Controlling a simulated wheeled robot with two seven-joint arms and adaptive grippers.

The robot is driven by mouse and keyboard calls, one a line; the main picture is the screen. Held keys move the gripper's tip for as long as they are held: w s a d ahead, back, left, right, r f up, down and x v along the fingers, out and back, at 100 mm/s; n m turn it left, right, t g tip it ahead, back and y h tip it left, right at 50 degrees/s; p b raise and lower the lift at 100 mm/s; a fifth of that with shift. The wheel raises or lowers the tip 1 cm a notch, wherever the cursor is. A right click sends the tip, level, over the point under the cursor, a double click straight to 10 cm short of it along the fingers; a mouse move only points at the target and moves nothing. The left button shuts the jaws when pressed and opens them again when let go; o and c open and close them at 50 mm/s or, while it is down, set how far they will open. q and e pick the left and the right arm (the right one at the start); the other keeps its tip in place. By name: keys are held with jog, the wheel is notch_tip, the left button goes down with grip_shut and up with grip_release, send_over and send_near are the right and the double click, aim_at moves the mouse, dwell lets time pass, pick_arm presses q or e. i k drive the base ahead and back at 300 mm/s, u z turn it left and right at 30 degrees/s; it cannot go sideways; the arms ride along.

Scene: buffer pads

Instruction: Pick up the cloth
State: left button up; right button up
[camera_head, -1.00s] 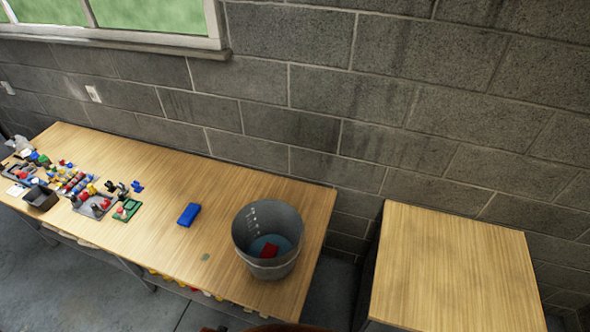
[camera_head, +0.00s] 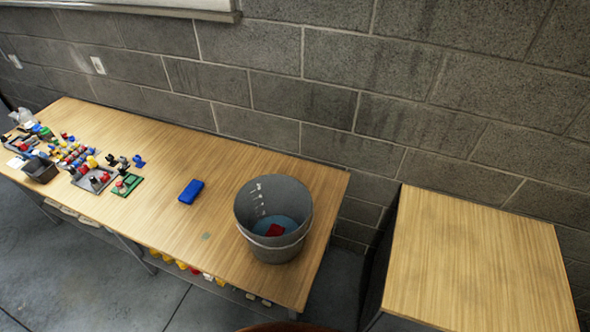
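No piece is clearly recognisable as a cloth. A small red piece (camera_head: 275,230) lies in the blue contents of a grey bucket (camera_head: 272,250) near the right end of the long wooden table (camera_head: 160,205). A blue block-like piece (camera_head: 191,192) lies on the table left of the bucket. I cannot tell if any of these is the cloth. Neither of my grippers is in view.
Several small coloured parts and trays (camera_head: 95,180) crowd the table's left end, with a dark bin (camera_head: 40,170). A separate bare wooden surface (camera_head: 475,260) stands right, across a gap. A block wall (camera_head: 420,110) runs behind. Items sit beneath the long table.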

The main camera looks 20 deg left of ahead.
aim_at(193, 189)
jog(key=u, duration=1.5)
